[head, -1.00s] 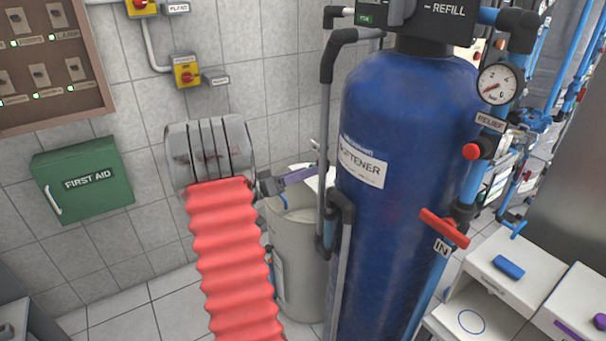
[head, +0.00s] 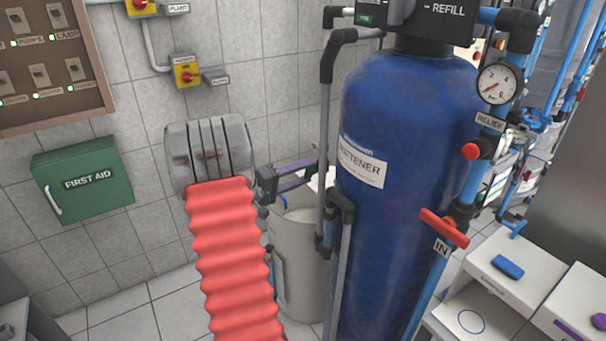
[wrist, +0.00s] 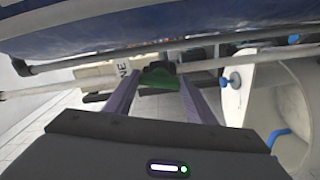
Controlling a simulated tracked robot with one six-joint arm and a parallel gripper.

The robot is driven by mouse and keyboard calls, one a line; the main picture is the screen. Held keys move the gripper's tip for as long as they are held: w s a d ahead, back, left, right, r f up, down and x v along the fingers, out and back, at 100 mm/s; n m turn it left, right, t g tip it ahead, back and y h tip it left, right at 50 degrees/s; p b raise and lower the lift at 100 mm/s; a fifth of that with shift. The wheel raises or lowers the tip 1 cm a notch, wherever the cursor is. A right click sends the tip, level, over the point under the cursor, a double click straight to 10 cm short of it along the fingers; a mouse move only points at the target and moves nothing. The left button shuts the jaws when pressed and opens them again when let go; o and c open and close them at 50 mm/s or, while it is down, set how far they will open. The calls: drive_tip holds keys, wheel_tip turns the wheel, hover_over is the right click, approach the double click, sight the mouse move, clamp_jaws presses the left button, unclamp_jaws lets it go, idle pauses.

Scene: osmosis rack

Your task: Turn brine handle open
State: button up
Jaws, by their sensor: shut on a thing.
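In the wrist view the green brine handle (wrist: 158,77) sits between the two purple-grey fingers of my gripper (wrist: 160,86), on a dark valve body at a pale pipe. My gripper is shut on it. A white label (wrist: 122,72) ending in "NE" is just left of the handle. In the head view my gripper (head: 304,173) reaches behind the grey pipe at the left of the blue softener tank. I cannot tell exactly how far the handle is turned.
The blue softener tank (head: 405,150) stands close to the right of my gripper, with a grey vertical pipe (head: 325,130) before it. A pale brine tub (head: 300,265) stands below. A red valve handle (head: 444,228) is on the blue inlet pipe.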

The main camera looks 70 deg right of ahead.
drive_tip(key=shift+f+n, duration=0.15)
drive_tip(key=shift+n, duration=1.55)
drive_tip(key=shift+w, duration=0.1)
drive_tip(key=o, duration=1)
drive_tip(key=shift+o, duration=0.2)
drive_tip(key=v, duration=1.3)
drive_tip(key=shift+w+a, duration=0.25)
drive_tip(key=shift+a, duration=0.05)
